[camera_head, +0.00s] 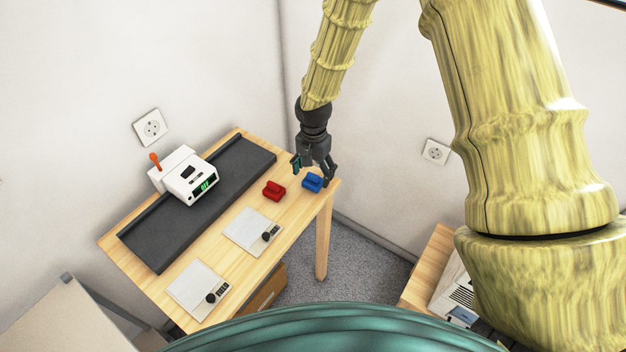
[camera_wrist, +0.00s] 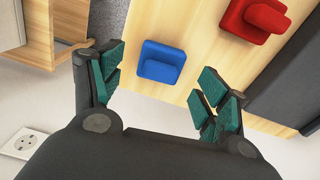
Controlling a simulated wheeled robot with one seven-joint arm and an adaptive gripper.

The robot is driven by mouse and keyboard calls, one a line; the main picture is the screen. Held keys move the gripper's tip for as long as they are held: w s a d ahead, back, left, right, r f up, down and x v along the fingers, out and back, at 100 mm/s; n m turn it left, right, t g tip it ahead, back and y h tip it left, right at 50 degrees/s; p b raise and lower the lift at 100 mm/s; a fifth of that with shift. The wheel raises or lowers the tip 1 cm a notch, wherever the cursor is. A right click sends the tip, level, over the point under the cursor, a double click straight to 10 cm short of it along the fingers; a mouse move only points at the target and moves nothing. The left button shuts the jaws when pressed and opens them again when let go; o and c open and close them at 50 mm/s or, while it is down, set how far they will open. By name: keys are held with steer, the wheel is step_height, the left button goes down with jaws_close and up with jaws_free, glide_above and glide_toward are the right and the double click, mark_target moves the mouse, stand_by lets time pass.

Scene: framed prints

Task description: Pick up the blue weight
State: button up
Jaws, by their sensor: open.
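The blue weight (camera_head: 312,182) sits on the right end of the wooden table, near its corner, in the head view. In the wrist view the blue weight (camera_wrist: 161,62) lies on the table beyond and between the fingers. My gripper (camera_head: 314,172) is open and empty, just above and beside the blue weight. In the wrist view my gripper's (camera_wrist: 158,88) two green-padded fingers stand wide apart. No contact with the weight shows.
A red weight (camera_head: 273,191) stands close left of the blue one; it shows in the wrist view (camera_wrist: 256,18). A dark mat (camera_head: 165,238) bears a white device (camera_head: 185,175) with an orange lever. Two flat scales (camera_head: 253,231) (camera_head: 197,289) lie along the front. The table edge (camera_wrist: 132,20) is close by.

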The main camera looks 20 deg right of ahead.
mark_target(312, 182)
steer(key=shift+f+p, duration=0.3)
steer(key=shift+f, duration=1.15)
steer(key=c, duration=1.4)
steer(key=shift+r, duration=0.2)
